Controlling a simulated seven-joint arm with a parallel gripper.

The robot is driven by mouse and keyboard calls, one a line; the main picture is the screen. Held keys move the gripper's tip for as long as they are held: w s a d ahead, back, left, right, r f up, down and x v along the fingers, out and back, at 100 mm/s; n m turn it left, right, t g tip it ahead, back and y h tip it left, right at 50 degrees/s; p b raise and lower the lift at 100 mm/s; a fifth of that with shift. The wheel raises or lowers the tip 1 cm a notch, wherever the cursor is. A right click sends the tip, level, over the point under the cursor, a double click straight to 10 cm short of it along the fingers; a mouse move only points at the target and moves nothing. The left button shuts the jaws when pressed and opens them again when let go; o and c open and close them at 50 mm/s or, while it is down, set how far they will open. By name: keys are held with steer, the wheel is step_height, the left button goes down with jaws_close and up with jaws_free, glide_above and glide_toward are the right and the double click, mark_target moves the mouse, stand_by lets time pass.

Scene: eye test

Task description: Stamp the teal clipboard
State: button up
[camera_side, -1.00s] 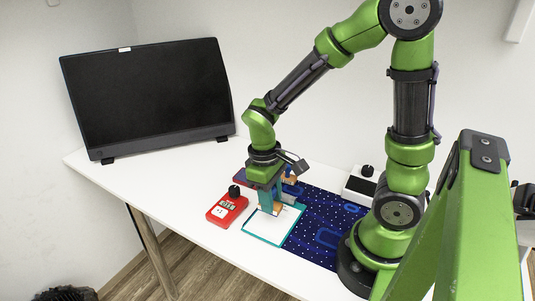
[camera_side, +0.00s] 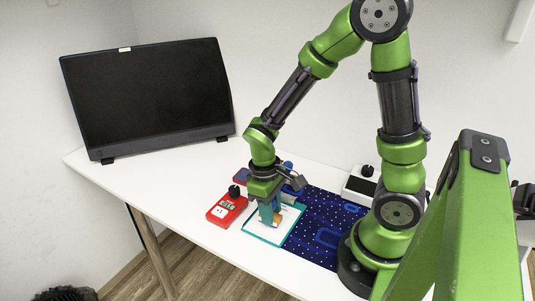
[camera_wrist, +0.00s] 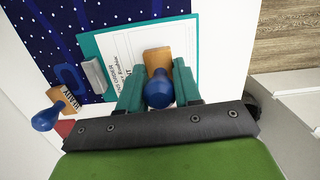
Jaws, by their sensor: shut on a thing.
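The teal clipboard (camera_side: 264,238) lies flat on the table, partly on a dark blue dotted mat. It holds white printed paper, and in the wrist view the clipboard (camera_wrist: 92,45) shows a metal clip (camera_wrist: 93,75) on its left. My gripper (camera_side: 270,218), with teal fingers, points down over the clipboard. In the wrist view my gripper (camera_wrist: 158,88) is shut on the blue knob of a stamp (camera_wrist: 159,90); its wooden block is over the paper. In the side view the stamp (camera_side: 278,221) is low at the clipboard; I cannot tell whether it touches the paper.
A second blue-handled stamp (camera_wrist: 46,118) with a lettered wooden block is beside the clipboard. A red device (camera_side: 226,209) stands left of it. A white box with a black knob (camera_side: 358,184) is behind the mat (camera_side: 325,215). A black monitor (camera_side: 150,98) stands at the back left.

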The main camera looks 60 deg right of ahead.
steer(key=shift+f, duration=0.6)
stand_by(1.5)
steer(key=shift+r, duration=0.1)
steer(key=shift+r, duration=3.45)
